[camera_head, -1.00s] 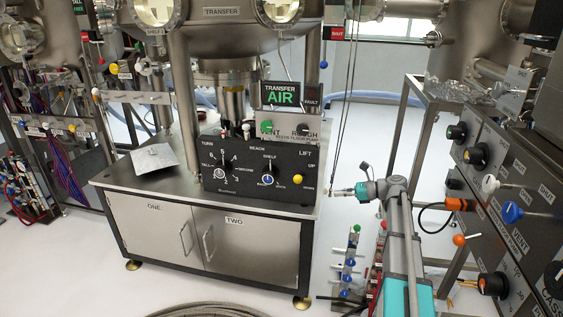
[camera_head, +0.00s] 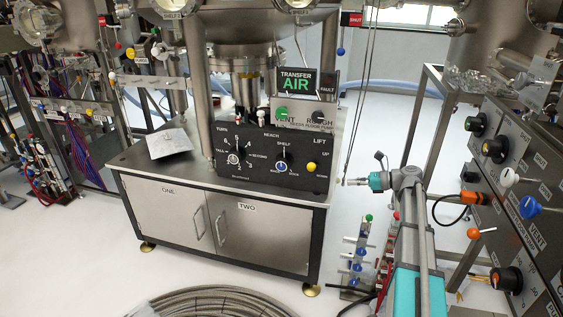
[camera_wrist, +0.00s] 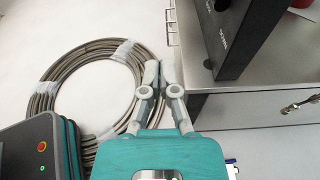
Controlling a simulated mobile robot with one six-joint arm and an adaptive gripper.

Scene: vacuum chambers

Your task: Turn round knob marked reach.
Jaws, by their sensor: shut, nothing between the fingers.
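The black control panel (camera_head: 222,168) stands on the steel cabinet. The reach knob (camera_head: 282,167) is the small round knob in its middle, under the words REACH and SHELF, with a pale pointer. My gripper (camera_head: 347,182) is right of the panel, beyond the cabinet's right edge, apart from the knob and pointing left. In the wrist view my gripper (camera_wrist: 160,72) has its fingers close together, with nothing between them. The wrist view shows only a side part of a black box (camera_wrist: 237,35); the reach knob is not visible there.
A numbered turn knob (camera_head: 234,159) and a yellow lift knob (camera_head: 311,167) flank the reach knob. Vent and rough knobs (camera_head: 319,117) sit above. A coiled hose (camera_head: 215,300) lies on the floor in front. A panel with coloured knobs (camera_head: 510,180) stands at the right.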

